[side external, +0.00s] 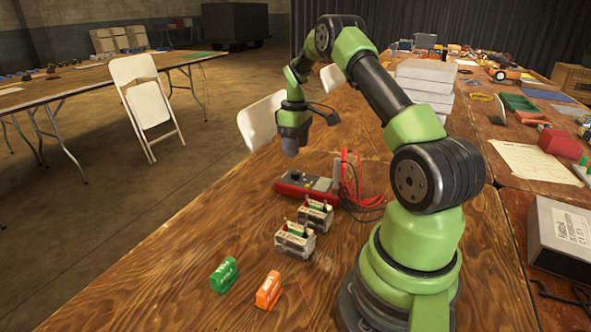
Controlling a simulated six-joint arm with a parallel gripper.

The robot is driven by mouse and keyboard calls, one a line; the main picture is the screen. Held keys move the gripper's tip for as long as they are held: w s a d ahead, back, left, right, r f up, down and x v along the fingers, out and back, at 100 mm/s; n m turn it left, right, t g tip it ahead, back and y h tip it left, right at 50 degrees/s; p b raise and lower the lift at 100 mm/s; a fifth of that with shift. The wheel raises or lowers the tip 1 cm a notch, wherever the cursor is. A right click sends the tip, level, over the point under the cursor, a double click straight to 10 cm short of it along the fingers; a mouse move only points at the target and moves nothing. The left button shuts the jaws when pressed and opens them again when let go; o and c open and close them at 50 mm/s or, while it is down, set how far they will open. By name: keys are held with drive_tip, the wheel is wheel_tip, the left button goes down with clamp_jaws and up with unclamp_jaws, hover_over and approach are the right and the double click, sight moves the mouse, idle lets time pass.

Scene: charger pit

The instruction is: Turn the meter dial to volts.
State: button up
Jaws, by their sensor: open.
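The red and grey meter (307,186) lies on the wooden table (180,275) in the middle of the side external view, with red and dark leads at its right end. Its dial is too small to read, so I cannot tell which setting it points to. My gripper (290,150) is above the table, just beyond and above the meter's left part, and apart from it. It points down and is open, with nothing seen in it; its fingers are small and dark here.
Two small battery-like blocks with terminals (295,240) stand nearer than the meter. A green block (224,275) and an orange block (268,290) lie at the front. White stacked boxes (425,80) stand behind my arm. A white chair (262,118) is at the table's far edge.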

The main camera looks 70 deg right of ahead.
sight(296, 172)
wheel_tip(296, 172, down, 7)
drive_tip(key=shift+f, duration=0.2)
drive_tip(key=c, duration=0.9)
